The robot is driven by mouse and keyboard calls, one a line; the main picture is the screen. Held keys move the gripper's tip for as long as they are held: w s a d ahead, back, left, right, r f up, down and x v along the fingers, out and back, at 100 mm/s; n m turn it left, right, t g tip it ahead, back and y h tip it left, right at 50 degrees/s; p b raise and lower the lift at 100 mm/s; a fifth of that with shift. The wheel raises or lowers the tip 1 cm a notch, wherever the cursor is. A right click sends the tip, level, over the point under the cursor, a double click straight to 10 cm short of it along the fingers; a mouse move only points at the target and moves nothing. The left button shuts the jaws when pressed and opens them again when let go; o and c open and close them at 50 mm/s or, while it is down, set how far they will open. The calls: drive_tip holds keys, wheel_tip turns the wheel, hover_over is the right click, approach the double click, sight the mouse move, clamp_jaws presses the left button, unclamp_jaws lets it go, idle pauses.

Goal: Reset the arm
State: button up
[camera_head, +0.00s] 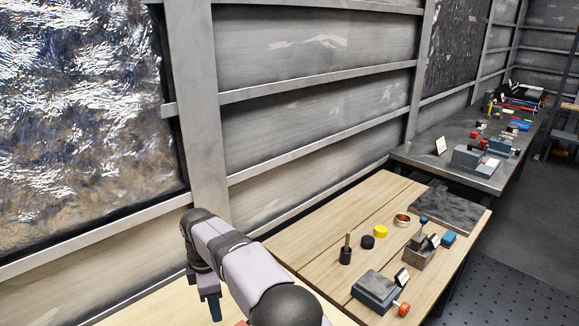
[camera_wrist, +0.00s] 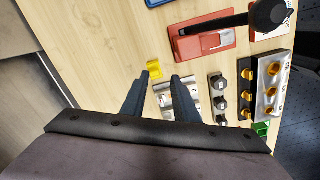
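My gripper shows in the wrist view (camera_wrist: 158,80) with its two dark fingers apart and nothing between the tips. It hangs above a light wooden table (camera_wrist: 95,50). Past the tips are a small yellow part (camera_wrist: 154,68) and a silver metal plate (camera_wrist: 170,94), partly hidden by the right finger. I cannot tell the height above them, but no contact shows. In the head view my arm reaches up from the bottom and bends down at the left, where a dark part of the gripper end (camera_head: 214,306) shows.
In the wrist view, a red block with a black lever (camera_wrist: 205,38), several dark knobs (camera_wrist: 219,98) and a silver block with brass fittings (camera_wrist: 270,88) lie right. In the head view, a grey box (camera_head: 376,290) and small parts stand on the wooden table; a ribbed wall (camera_head: 310,90) runs behind.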

drive_tip(key=s+d+r+m, duration=0.1)
drive_tip(key=s+d+m, duration=0.1)
drive_tip(key=d+m, duration=0.65)
drive_tip(key=s+d+r+m, duration=0.1)
drive_tip(key=d+m, duration=0.2)
drive_tip(key=d, duration=1)
drive_tip(key=s+d+f+m+b, duration=0.1)
drive_tip(key=s+d+f+m, duration=0.1)
drive_tip(key=s+d+m, duration=0.3)
drive_tip(key=s+d+f+m, duration=0.3)
drive_tip(key=s+d+m, duration=0.2)
drive_tip(key=s, duration=0.9)
drive_tip(key=d, duration=0.3)
drive_tip(key=shift+s+f+b, duration=0.15)
drive_tip(key=shift+s+b, duration=0.05)
drive_tip(key=shift+b, duration=0.15)
drive_tip(key=shift+m, duration=0.25)
drive_tip(key=shift+c, duration=0.6)
